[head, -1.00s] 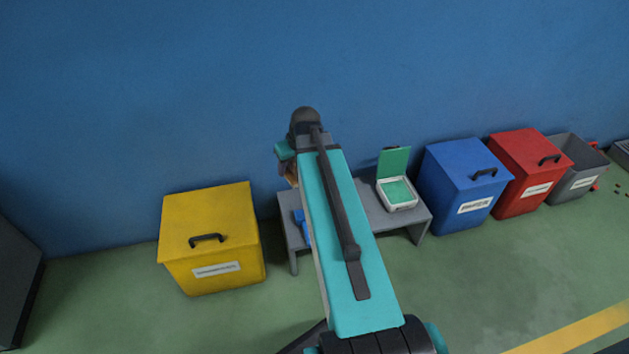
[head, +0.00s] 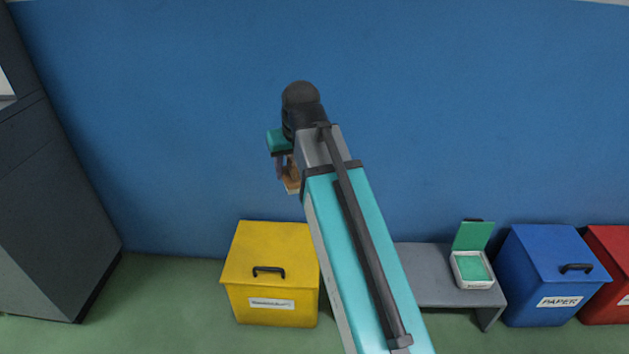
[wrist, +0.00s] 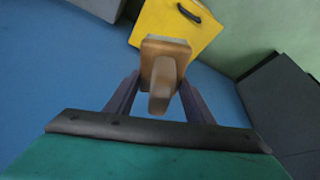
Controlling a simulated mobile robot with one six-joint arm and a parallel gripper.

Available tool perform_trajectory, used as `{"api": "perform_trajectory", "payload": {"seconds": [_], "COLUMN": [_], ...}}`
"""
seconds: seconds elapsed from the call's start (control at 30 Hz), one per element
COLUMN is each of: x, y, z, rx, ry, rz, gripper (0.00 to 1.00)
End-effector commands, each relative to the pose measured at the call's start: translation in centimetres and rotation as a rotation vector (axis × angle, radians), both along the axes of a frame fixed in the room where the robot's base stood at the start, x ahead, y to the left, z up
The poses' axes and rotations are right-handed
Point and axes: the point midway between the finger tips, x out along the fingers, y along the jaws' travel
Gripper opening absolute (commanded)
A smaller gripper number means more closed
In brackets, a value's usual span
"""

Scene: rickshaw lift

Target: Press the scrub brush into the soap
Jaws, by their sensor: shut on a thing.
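The scrub brush (wrist: 165,58) has a brown wooden body with a raised grip. My gripper (wrist: 155,100) is shut on that grip and holds the brush in the air. In the head view my gripper (head: 285,170) is in front of the blue wall, above the yellow bin, with part of the brush (head: 292,184) showing below it. The soap (head: 474,268) is a green pad in an open white box with a raised green lid. It sits on the grey bench at the right, well apart from the brush. My arm hides part of the bench.
The grey bench (head: 425,270) stands against the wall. A yellow bin (head: 272,285) is left of it, and a blue bin (head: 553,270) marked PAPER and a red bin (head: 612,270) are right of it. A dark cabinet (head: 50,190) stands at the far left.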

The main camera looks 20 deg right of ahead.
Motion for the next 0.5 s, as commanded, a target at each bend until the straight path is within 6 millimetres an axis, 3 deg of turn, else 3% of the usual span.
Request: {"api": "perform_trajectory", "payload": {"seconds": [0.2,0.5], "x": [-0.4,-0.5], "y": [1.8,1.9], "z": [1.9,2.0], "rx": [-0.001,0.0], "ry": [-0.004,-0.004], "rz": [0.002,0.001], "gripper": [0.3,0.3]}}
